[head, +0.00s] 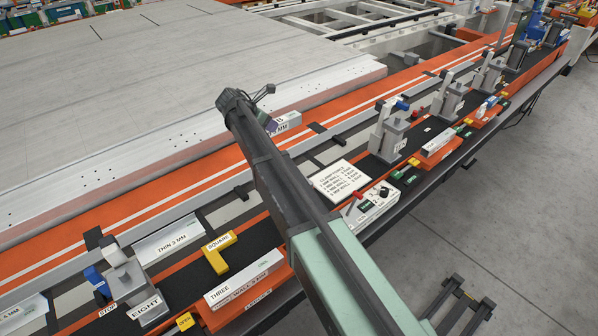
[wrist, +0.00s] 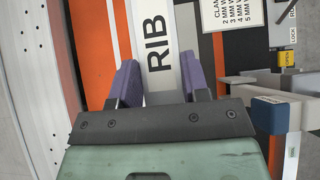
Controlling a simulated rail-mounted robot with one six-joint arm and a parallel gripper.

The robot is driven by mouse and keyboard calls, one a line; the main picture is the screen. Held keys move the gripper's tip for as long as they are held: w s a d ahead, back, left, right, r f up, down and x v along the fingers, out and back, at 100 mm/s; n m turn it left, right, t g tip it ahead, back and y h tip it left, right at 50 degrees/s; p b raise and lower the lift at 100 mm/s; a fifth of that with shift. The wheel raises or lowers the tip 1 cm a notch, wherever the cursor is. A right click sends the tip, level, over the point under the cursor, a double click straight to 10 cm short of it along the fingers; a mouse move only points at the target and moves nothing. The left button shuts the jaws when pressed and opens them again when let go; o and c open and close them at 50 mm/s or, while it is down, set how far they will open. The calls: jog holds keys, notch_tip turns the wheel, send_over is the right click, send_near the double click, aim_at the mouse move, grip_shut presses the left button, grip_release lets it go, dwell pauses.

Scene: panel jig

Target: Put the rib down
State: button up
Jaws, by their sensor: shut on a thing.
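The rib is a white bar lettered RIB (wrist: 158,45), lying between the two purple fingers of my gripper (wrist: 160,82) in the wrist view. My gripper is shut on it. In the head view the end of the rib (head: 288,122) shows just past my dark wrist, near the orange rail and the pale panel edge. My gripper (head: 270,126) is mostly hidden there behind my own arm. I cannot tell whether the rib touches the surface under it.
A clamp list card (head: 340,181) and a switch box (head: 374,207) lie right of my arm. Upright clamps (head: 391,132) line the right bench. A yellow square (head: 218,251), a THREE wall block (head: 243,281) and a clamp marked EIGHT (head: 134,286) stand at lower left.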

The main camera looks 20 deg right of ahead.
jog(key=f+b, duration=2)
jog(key=shift+a+f, duration=0.25)
jog(key=shift+r, duration=0.3)
jog(key=shift+f, duration=0.1)
jog(key=o, duration=1.2)
jog(key=p+v, duration=0.8)
jog(key=v, duration=0.4)
jog(key=shift+s, duration=0.1)
